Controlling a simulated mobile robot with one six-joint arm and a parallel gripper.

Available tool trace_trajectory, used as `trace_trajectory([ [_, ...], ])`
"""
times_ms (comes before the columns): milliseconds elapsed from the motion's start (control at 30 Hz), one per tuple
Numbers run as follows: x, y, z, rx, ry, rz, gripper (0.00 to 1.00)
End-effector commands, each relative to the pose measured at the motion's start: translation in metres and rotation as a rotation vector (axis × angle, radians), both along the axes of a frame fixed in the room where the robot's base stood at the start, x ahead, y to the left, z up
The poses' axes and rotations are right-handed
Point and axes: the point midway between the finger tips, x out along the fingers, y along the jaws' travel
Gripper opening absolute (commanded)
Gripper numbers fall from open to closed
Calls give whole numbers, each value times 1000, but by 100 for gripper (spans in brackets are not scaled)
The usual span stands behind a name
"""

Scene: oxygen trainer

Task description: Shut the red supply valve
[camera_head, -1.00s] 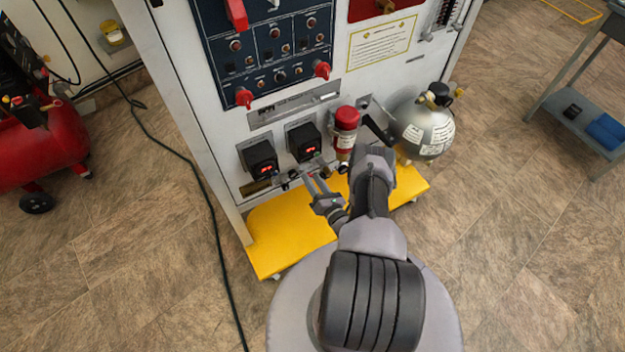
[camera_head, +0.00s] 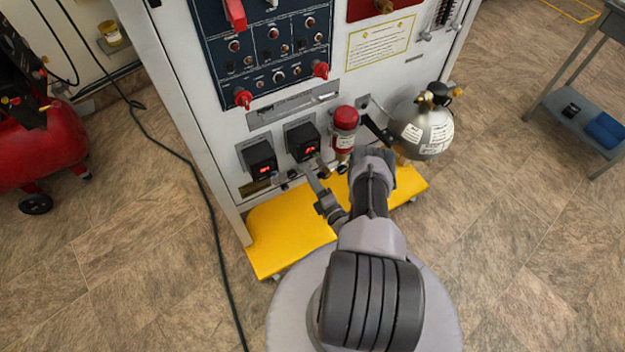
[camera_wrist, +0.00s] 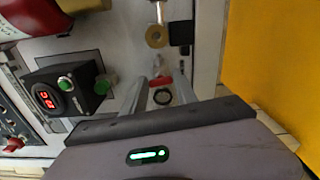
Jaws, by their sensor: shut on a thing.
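My gripper (camera_head: 314,172) reaches the lower front of the panel, below the two black boxes with red digits. In the wrist view my gripper (camera_wrist: 164,88) has its two fingers close together. A small red piece, the supply valve's handle (camera_wrist: 161,82), shows between the fingertips, and the fingers are shut on it. In the head view the fingers hide the valve. Its exact turn angle cannot be told.
A black display box (camera_wrist: 62,92) with green knobs is close beside the fingers. A red cylinder (camera_head: 344,128) and a silver tank (camera_head: 422,130) are to the right of the boxes. The yellow base plate (camera_head: 290,235) juts out below. A black cable (camera_head: 205,210) lies on the floor at left.

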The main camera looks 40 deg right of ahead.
Motion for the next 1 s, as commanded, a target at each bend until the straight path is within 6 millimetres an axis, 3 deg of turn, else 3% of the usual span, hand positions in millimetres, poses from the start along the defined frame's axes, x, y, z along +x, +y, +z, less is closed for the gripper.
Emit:
trace_trajectory([
  [333,2,-2,1,117,-33,1,0],
  [867,2,-2,2,140,-40,1,0],
  [900,2,-2,2,140,-40,1,36],
  [1000,1,-1,1,141,-38,1,56],
])
